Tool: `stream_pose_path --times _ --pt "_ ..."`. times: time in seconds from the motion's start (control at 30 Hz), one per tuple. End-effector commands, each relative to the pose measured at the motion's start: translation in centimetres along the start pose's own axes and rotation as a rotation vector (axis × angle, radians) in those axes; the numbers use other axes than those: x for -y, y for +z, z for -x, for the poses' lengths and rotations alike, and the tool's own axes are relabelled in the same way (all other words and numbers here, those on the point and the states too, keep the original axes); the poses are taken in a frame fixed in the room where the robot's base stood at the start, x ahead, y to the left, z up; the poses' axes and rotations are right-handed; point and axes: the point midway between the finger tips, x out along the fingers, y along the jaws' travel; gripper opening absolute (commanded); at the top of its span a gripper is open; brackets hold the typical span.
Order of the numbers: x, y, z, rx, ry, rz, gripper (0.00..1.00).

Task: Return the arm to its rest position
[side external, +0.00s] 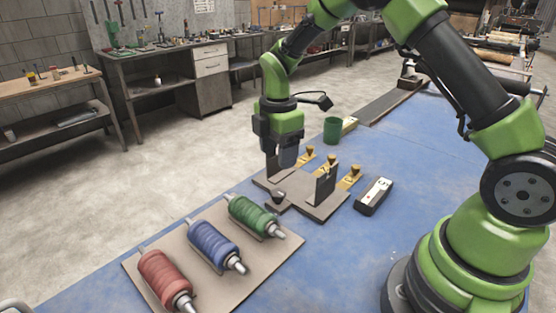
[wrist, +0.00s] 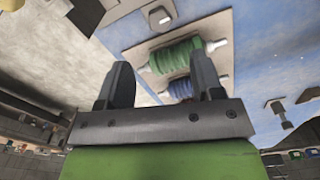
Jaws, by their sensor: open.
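My gripper (side external: 283,160) hangs over the back left part of a grey fixture (side external: 322,205) on the blue table. In the wrist view my gripper (wrist: 163,85) has its two fingers wide apart with nothing between them. Three wound rolls lie on a tan board (side external: 207,254): a green roll (side external: 252,215), a blue roll (side external: 213,244) and a red roll (side external: 163,278). The green roll (wrist: 174,56) and part of the blue roll (wrist: 181,88) also show in the wrist view, beyond the fingers. The fixture carries upright plates and several brass knobs.
A black and white box (side external: 374,195) lies right of the fixture. A green cup (side external: 332,129) stands behind it. The blue table (side external: 420,160) is clear between the box and my base. Workbenches (side external: 170,75) stand across the floor at the back.

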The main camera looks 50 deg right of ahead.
Motion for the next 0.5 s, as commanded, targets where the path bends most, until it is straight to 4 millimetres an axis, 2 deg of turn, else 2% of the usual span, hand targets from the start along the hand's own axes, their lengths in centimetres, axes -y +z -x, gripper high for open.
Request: stream_pose_path --times 0.23,0.3,0.37,0.5 --pt "0.0 0.0 0.1 -0.001 0.001 -0.002 0.60" --pt "0.1 -0.1 0.7 -0.005 0.011 -0.023 0.60" --pt "0.4 -0.1 1.8 -0.014 0.027 -0.066 0.60" --pt "2.1 -0.4 6.4 -0.063 0.096 -0.272 0.60"
